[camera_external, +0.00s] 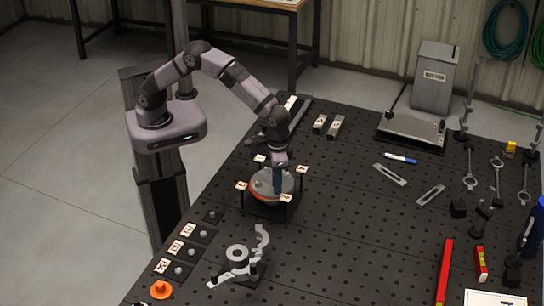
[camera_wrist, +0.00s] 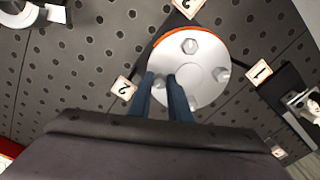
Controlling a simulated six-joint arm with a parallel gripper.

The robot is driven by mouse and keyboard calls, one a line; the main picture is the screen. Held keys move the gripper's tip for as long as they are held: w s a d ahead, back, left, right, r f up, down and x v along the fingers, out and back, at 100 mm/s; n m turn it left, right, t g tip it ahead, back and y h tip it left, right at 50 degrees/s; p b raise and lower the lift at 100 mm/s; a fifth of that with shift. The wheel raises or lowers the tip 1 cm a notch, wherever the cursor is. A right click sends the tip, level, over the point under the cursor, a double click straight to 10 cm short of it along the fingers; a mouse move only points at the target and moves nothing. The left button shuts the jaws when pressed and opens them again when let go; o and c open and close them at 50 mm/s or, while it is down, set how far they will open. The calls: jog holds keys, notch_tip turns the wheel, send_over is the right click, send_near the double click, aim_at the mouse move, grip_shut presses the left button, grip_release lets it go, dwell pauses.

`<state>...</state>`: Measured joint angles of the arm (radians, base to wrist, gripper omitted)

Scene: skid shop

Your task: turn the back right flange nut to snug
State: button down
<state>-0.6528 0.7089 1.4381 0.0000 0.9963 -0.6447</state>
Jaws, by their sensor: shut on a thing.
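The round grey flange (camera_external: 262,188) with an orange edge sits in a dark stand on the bench, with my gripper (camera_external: 278,190) pointing down over it. In the wrist view the flange (camera_wrist: 208,66) shows hex nuts: one at the top (camera_wrist: 190,46), one at the right (camera_wrist: 223,75) and one lower down (camera_wrist: 193,103). My gripper (camera_wrist: 161,78) has its two blue fingers down at the flange's left edge in that view, closed around another nut, which is mostly hidden between the fingertips. I cannot tell from the views alone which corner this nut is.
Numbered tags stand around the flange, including a tag 2 (camera_wrist: 122,87) and a tag 1 (camera_wrist: 260,70). A grey clamp-like fixture (camera_external: 237,257) stands in front. Small labelled pads (camera_external: 188,251) lie at the left bench edge. The perforated bench right of the flange is largely clear.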

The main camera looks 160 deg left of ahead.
jog(key=c, duration=1.6)
grip_release()
jog(key=shift+r, duration=0.15)
jog(key=shift+c, duration=0.2)
jog(key=shift+n, duration=0.3)
